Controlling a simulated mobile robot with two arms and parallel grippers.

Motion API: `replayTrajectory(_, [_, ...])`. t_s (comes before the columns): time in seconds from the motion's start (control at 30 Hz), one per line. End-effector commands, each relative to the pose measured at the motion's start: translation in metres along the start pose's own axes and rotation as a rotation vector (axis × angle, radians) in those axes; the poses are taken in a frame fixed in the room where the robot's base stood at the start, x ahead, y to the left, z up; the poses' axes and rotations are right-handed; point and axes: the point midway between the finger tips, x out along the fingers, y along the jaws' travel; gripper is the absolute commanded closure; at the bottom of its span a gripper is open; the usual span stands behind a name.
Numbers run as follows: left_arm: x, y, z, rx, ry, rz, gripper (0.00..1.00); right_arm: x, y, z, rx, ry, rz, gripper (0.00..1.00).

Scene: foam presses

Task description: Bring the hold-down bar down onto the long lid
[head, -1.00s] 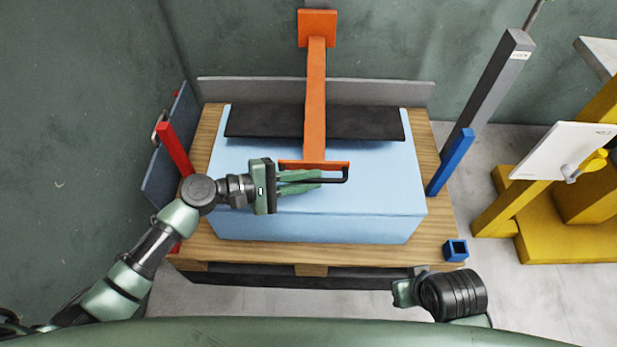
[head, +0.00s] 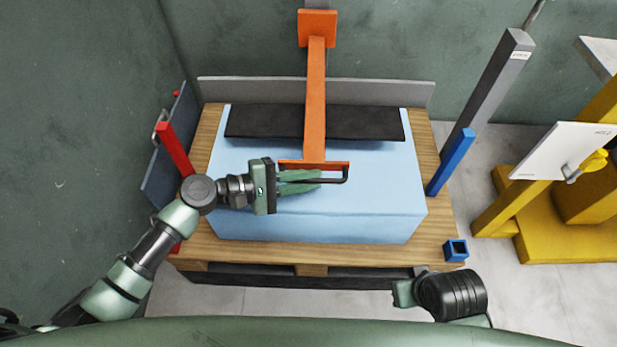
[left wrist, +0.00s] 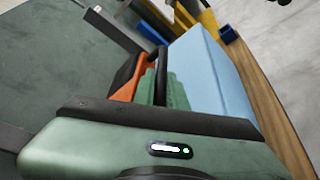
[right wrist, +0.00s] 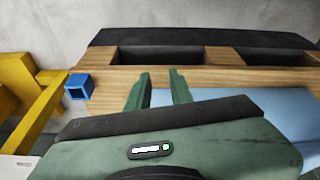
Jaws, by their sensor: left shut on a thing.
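The orange hold-down bar (head: 315,90) runs from a post at the back, over the long black lid (head: 365,124), to a crosspiece with a dark handle (head: 346,175) at its front end. I cannot tell whether the bar touches the lid. The lid lies along the back of the light blue block (head: 320,215). My left gripper (head: 318,182) is shut on the dark handle, above the block; its fingers (left wrist: 165,88) hide part of the handle. My right gripper (right wrist: 160,85) is empty, its fingers apart, at the pallet's front edge.
The block sits on a wooden pallet (head: 290,255). A red post (head: 173,149) stands at left, a blue post (head: 451,162) at right. A small blue square socket (head: 456,250) is at the front right corner. Yellow equipment (head: 570,235) stands farther right.

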Motion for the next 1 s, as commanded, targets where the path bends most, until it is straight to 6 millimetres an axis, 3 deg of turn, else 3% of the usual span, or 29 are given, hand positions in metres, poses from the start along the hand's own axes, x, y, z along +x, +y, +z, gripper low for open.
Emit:
replayTrajectory(0.33, [0.000,-0.001,-0.001,0.001,-0.001,0.001,1.00,0.002,0.000,0.001,0.000,-0.001,0.000,0.78])
replayTrajectory(0.4, [0.002,-0.009,-0.006,0.000,0.000,0.001,1.00,0.006,0.000,0.002,-0.001,0.005,0.000,0.78])
replayTrajectory(0.67, [0.010,-0.038,-0.024,-0.001,-0.001,0.000,1.00,-0.010,-0.002,-0.013,-0.003,0.099,-0.001,0.78])
replayTrajectory(1.0, [0.010,-0.039,-0.024,0.000,-0.001,-0.001,1.00,-0.015,-0.001,-0.015,-0.002,0.109,-0.001,0.78])
